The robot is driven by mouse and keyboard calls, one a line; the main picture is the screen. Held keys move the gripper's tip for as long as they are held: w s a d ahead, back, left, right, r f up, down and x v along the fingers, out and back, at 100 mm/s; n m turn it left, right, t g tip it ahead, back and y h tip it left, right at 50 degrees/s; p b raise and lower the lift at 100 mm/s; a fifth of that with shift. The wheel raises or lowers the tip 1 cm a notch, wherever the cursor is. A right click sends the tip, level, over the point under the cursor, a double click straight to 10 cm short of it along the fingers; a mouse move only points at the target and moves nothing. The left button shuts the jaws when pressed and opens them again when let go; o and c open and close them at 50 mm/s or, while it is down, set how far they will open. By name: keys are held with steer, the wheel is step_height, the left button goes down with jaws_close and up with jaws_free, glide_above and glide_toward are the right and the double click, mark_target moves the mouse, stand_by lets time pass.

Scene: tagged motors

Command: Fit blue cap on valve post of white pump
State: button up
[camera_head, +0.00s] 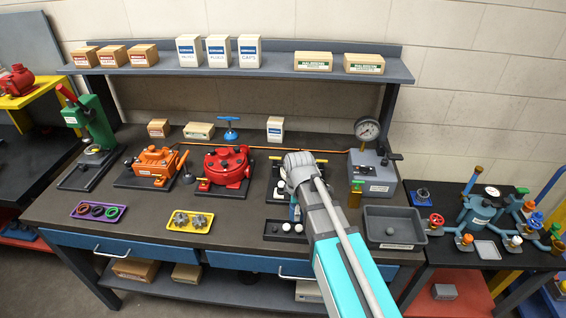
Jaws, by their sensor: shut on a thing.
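My gripper (294,208) hangs beneath my wrist at the middle of the bench, partly hidden by my own arm. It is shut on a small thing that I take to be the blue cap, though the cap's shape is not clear. The white pump (279,186) stands on a dark base behind and beside my wrist and is mostly covered by it. Its valve post cannot be made out, so I cannot tell whether the cap touches it. A dark tray (268,237) with small white and dark caps lies in front of the pump.
A red pump (228,168) and an orange pump (157,166) stand to the left. A yellow tray (177,226) and a purple tray (82,218) lie along the front. A grey bin (393,244) and a gauge stand (372,178) are close on the right.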

step_height(320, 180, up, 5)
steer(key=n+p, duration=0.2)
steer(key=p, duration=0.2)
glide_above(282, 182)
steer(key=shift+a+f, duration=0.15)
steer(key=shift+f, duration=0.05)
steer(key=shift+f, duration=0.2)
steer(key=shift+f+b, duration=2.2)
steer(key=shift+f+b, duration=3.1)
steer(key=shift+b, duration=0.05)
steer(key=o, duration=1)
steer(key=shift+o, duration=0.2)
steer(key=shift+r, duration=0.15)
steer(key=shift+r+p, duration=2.9)
steer(key=shift+p, duration=0.15)
